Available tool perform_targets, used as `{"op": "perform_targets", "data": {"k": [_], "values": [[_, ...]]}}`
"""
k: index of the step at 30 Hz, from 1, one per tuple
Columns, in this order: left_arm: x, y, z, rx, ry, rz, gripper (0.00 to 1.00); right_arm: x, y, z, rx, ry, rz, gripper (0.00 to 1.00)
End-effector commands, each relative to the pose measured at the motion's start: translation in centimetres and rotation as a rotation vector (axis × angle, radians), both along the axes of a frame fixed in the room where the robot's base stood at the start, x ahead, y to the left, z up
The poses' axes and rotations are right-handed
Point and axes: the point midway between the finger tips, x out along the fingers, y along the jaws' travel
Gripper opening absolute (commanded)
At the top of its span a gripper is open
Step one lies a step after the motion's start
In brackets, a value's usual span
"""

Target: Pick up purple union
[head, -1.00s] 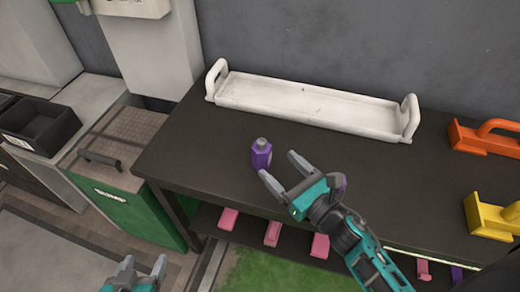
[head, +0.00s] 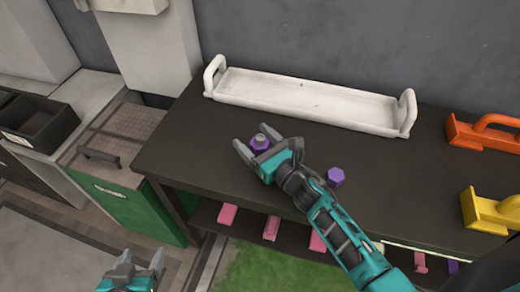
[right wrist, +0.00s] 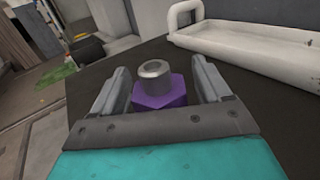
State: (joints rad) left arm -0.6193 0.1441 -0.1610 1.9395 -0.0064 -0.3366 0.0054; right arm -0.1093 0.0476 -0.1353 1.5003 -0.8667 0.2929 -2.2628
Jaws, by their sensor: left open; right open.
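A purple union (head: 260,142) with a hexagonal body and a grey metal top stands upright on the dark table (head: 190,150). My right gripper (head: 254,145) is open, with one finger on each side of the union. In the right wrist view the union (right wrist: 160,92) sits between the two open fingers, with a gap showing on both sides. A second purple hexagonal piece (head: 335,177) lies on the table to the right of my right forearm. My left gripper (head: 141,268) is open and empty at the bottom left, away from the table.
A long white tray (head: 300,98) with end handles lies at the back of the table. Orange (head: 482,137) and yellow (head: 485,212) handled pieces are at the right. Several pink pieces lie on the shelf (head: 205,212) below.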

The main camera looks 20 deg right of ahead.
Motion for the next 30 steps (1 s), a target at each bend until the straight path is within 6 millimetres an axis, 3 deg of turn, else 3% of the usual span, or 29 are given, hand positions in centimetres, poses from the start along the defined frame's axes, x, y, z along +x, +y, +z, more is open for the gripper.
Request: {"op": "perform_targets", "data": {"k": [3,24,30], "values": [[0.04,-0.05,0.02,-0.001,-0.001,-0.001,0.67,-0.03,0.0,-0.01,0.0,0.0,0.0,0.75],[-0.41,-0.19,-0.2,-0.003,0.008,-0.001,0.67,-0.05,-0.04,-0.02,-0.001,0.001,0.0,0.08],[-0.42,-0.19,-0.18,-0.003,0.008,-0.001,0.67,0.0,-0.02,0.13,0.0,-0.003,0.0,0.06]]}}
